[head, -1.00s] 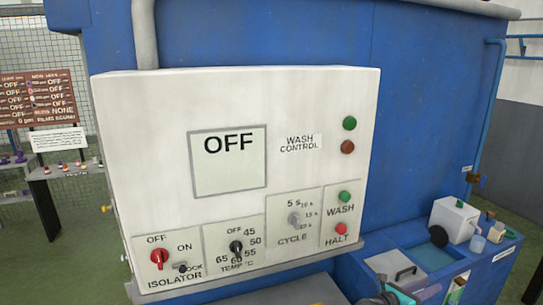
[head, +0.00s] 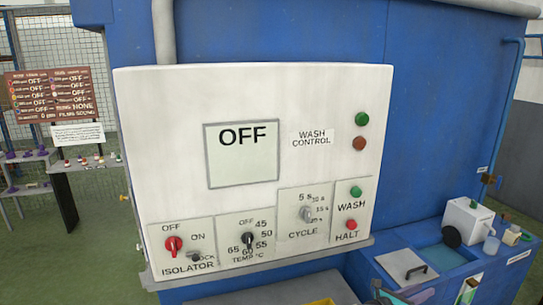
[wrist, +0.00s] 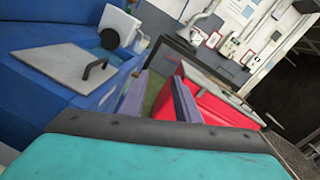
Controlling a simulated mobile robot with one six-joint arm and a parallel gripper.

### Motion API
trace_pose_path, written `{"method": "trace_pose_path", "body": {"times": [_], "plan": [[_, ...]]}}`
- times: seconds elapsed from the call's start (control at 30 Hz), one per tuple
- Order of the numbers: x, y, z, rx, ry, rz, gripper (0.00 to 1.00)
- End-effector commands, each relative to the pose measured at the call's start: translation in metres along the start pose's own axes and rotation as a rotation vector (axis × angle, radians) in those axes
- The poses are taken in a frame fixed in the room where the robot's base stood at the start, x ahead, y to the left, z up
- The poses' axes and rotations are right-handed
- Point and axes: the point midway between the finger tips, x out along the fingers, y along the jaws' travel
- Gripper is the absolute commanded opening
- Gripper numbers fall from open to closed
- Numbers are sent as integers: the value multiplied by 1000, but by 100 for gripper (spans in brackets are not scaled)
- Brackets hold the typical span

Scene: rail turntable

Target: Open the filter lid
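The filter lid looks to be the flat grey plate (head: 403,266) with a black bar handle, lying closed on the blue tank at the lower right of the head view. In the wrist view the same grey plate (wrist: 65,72) lies at the left, with its black handle (wrist: 94,67) near its right side. My gripper (wrist: 160,85) shows in the wrist view as two purple-grey fingers, apart with nothing between them. It is to the right of the plate and does not touch it.
A white box with a black disc (head: 467,221) stands behind the plate, beside an open water basin (head: 444,255). The white wash control panel (head: 250,110) reads OFF. In the wrist view a red box (wrist: 215,100) stands close right of the fingers.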

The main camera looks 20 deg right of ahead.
Motion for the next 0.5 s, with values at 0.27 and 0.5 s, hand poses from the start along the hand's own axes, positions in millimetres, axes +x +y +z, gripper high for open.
{"method": "trace_pose_path", "body": {"times": [0.27,0.5], "plan": [[-55,62,-44,-28,32,112,29],[-121,107,-122,18,184,191,29]]}}
